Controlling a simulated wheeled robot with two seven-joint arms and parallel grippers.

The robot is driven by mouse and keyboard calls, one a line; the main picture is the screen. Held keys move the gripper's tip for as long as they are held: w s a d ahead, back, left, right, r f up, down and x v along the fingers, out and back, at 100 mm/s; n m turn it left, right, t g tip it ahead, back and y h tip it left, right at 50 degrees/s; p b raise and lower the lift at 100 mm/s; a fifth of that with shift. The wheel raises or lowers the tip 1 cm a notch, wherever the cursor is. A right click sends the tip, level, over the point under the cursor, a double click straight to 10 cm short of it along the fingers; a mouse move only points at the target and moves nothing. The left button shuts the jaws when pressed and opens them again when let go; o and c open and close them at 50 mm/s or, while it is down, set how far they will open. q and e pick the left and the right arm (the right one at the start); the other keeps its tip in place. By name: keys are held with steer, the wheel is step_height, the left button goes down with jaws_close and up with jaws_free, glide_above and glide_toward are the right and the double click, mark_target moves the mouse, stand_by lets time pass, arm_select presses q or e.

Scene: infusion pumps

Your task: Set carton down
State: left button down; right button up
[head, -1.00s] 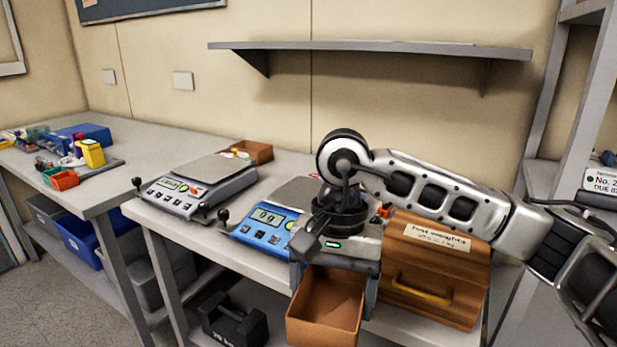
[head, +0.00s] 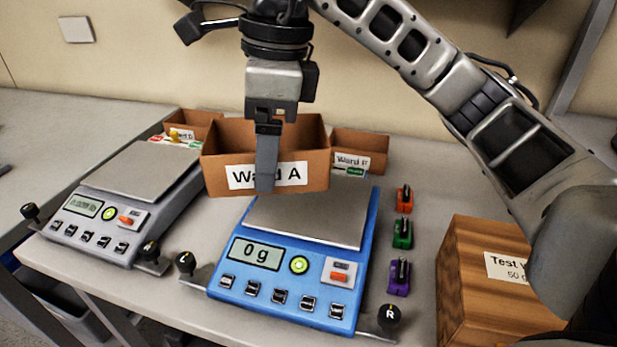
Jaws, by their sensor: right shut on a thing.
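The carton (head: 220,160) is an open brown box labelled "Ward A". It hangs level at the back of the blue scale (head: 310,280), over or just behind the far edge of its plate (head: 320,218). The scale reads 0 g. My right gripper (head: 267,150) comes down from above and is shut on the carton's front wall, with one finger outside over the label. The other finger is hidden inside the carton. My left gripper is not in view.
A grey scale (head: 125,200) stands at left. Cartons labelled Ward B (head: 365,150) and another (head: 200,125) stand behind. Red, green (head: 403,233) and purple clips line the right side. A wooden test weights box (head: 485,285) stands at front right.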

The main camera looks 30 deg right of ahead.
mark_target(293, 142)
steer(key=d, duration=0.1)
steer(key=w+d+f, duration=0.1)
steer(key=d, duration=0.1)
steer(key=d+f, duration=0.1)
steer(key=shift+w+d, duration=0.2)
steer(key=shift+w, duration=0.1)
steer(key=d+f, duration=0.1)
steer(key=w+d+f, duration=0.1)
steer(key=f, duration=0.1)
steer(key=d+f, duration=0.1)
steer(key=f, duration=0.1)
steer(key=shift+w+d, duration=0.25)
steer(key=shift+d, duration=0.05)
steer(key=f, duration=0.1)
steer(key=d+f, duration=0.1)
steer(key=f, duration=0.1)
steer(key=shift+w+f, duration=0.15)
steer(key=shift+f, duration=0.4)
steer(key=shift+f, duration=0.15)
steer(key=o, duration=1)
steer(key=shift+c, duration=0.2)
step_height(293, 142, up, 12)
steer(key=d+p, duration=0.1)
steer(key=shift+s+d, duration=0.25)
steer(key=shift+s, duration=0.15)
